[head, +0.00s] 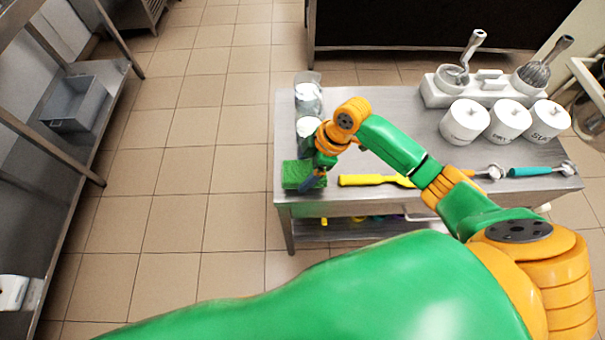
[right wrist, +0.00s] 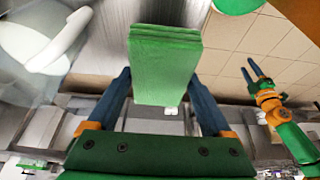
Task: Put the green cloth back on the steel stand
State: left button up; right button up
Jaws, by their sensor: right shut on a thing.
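The green cloth (head: 296,173) is a thick folded block at the front left corner of the steel stand (head: 370,208). My right gripper (head: 318,172) is shut on it, pointing down. In the right wrist view, the cloth (right wrist: 165,65) sits between the two blue fingers (right wrist: 160,95). I cannot tell whether its underside touches the stand top. My left gripper (right wrist: 252,70) shows only in the right wrist view, at the right, with its fingers apart and nothing between them.
Clear containers (head: 308,98) stand behind the cloth at the stand's left edge. A yellow-handled tool (head: 375,180) lies to the right, near a teal-handled scoop (head: 530,171). White canisters (head: 507,120) and a white utensil holder (head: 440,92) stand at the back right. Tiled floor (head: 175,190) is free at left.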

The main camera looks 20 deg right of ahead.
aim_at(305, 175)
jog(key=shift+w+f, duration=0.15)
jog(key=shift+f, duration=0.8)
jog(key=shift+w+f, duration=0.1)
jog(key=shift+f, duration=0.85)
jog(key=shift+f, duration=0.1)
jog(key=shift+f, duration=0.15)
jog(key=o, duration=1)
jog(key=shift+r, duration=0.2)
jog(key=shift+d+r+p, duration=0.1)
jog(key=shift+r+p, duration=0.2)
jog(key=shift+r, duration=0.05)
jog(key=v, duration=1.1)
jog(key=shift+s+d+r, duration=0.1)
jog(key=shift+d+r, duration=0.05)
jog(key=shift+r, duration=0.05)
